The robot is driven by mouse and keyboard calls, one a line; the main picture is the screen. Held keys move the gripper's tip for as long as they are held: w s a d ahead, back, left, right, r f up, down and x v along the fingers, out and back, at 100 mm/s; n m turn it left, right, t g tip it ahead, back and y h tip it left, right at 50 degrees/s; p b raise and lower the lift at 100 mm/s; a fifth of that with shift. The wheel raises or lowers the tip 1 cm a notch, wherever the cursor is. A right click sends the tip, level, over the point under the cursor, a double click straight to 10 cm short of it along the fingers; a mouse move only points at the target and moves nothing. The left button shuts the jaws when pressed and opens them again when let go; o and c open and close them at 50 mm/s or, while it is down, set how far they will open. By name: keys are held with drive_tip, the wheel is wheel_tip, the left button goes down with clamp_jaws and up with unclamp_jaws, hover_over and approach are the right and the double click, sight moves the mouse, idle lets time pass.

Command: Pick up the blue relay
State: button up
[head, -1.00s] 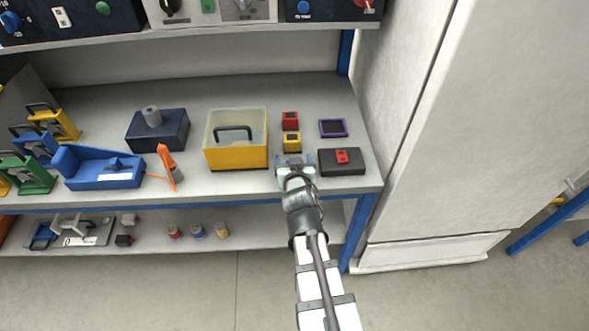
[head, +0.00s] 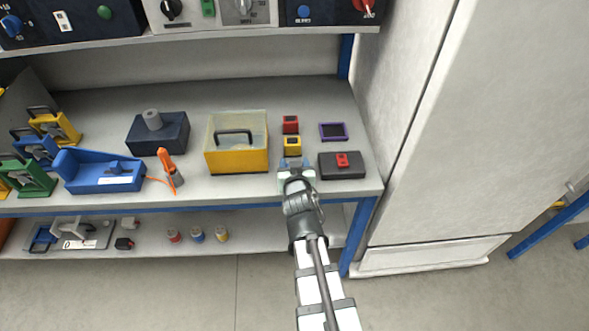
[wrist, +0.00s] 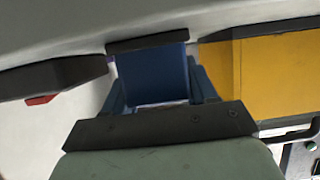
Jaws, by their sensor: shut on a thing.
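The blue relay (head: 291,162) shows only as a small blue patch at the end of my gripper (head: 295,167), in front of the yellow relay on the shelf. In the wrist view a dark blue block (wrist: 152,78), the relay, stands between the blue fingers of my gripper (wrist: 157,92). The gripper is shut on it. Its lower part is hidden, and I cannot tell whether it still touches the shelf.
A yellow relay (head: 292,147) and a red relay (head: 290,125) stand just behind. A yellow clear-topped box (head: 236,158) is close on the left. A black box with a red part (head: 341,166) is close on the right. The shelf front edge is near.

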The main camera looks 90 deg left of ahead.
drive_tip(key=shift+r, duration=5)
drive_tip(key=shift+w+d+r, duration=0.1)
drive_tip(key=shift+w, duration=0.25)
drive_tip(key=w+d+r+m+t+h, duration=0.3)
drive_tip(key=w+d, duration=0.7)
drive_tip(key=w, duration=1)
drive_tip(key=w+d+r+m+t+h, duration=0.25)
drive_tip(key=w+d+m+t, duration=0.25)
drive_tip(key=w+d, duration=0.95)
drive_tip(key=w+d+r+m+t+h, duration=0.2)
drive_tip(key=w+d+r+m+t, duration=0.25)
drive_tip(key=w, duration=1.95)
drive_tip(key=w+d+r+m+h, duration=0.1)
drive_tip(key=w+d, duration=0.7)
drive_tip(key=d, duration=0.3)
drive_tip(key=w+d+m+h, duration=0.2)
drive_tip(key=w+d, duration=0.7)
drive_tip(key=d, duration=0.3)
drive_tip(key=w+d+r+m+h, duration=0.1)
drive_tip(key=w+d, duration=0.2)
drive_tip(key=d, duration=0.9)
drive_tip(key=w+d+r+m+t+h, duration=0.1)
drive_tip(key=w+d+h, duration=0.1)
drive_tip(key=d, duration=1.1)
drive_tip(key=shift+w, duration=0.5)
